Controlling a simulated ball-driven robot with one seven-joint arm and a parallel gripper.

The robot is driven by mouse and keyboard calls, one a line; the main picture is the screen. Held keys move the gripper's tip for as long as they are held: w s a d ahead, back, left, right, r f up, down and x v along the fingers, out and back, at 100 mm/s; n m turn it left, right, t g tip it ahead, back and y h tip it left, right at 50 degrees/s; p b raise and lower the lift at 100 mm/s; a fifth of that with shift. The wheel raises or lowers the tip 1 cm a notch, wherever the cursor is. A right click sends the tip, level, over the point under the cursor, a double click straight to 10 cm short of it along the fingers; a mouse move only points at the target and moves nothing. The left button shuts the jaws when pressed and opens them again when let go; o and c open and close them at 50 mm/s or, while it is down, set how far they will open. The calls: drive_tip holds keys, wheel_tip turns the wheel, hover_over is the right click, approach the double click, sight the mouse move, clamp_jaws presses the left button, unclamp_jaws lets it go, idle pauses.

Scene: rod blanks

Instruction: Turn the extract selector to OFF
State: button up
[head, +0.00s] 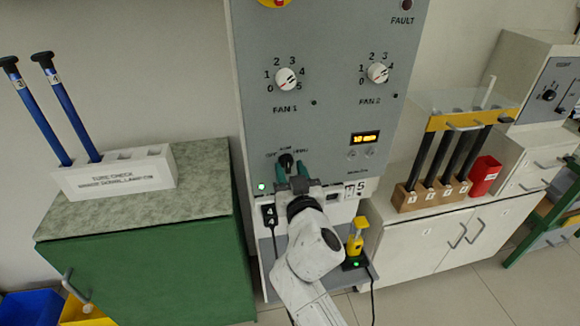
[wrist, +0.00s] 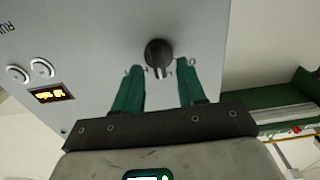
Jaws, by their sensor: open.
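The extract selector is a black round knob (head: 286,160) low on the grey panel. Small printing around it includes OFF at its left in the head view. In the wrist view the knob (wrist: 157,52) has a pale pointer line running down the picture, toward my gripper's palm. My gripper (head: 292,173) is open, its two green fingers pointing at the panel just below the knob. In the wrist view the fingertips (wrist: 160,66) stand either side of the knob's lower part, with gaps on both sides. I cannot tell how deep they reach. The fingers partly cover the markings.
The grey panel (head: 330,115) also carries the fan 1 dial (head: 286,78), the fan 2 dial (head: 377,73) and a lit amber display (head: 365,138). A yellow device (head: 356,236) stands on the shelf below, right of my arm. A green cabinet (head: 150,275) stands left.

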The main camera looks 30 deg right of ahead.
drive_tip(key=shift+w+d, duration=0.15)
drive_tip(key=shift+w, duration=0.25)
clamp_jaws()
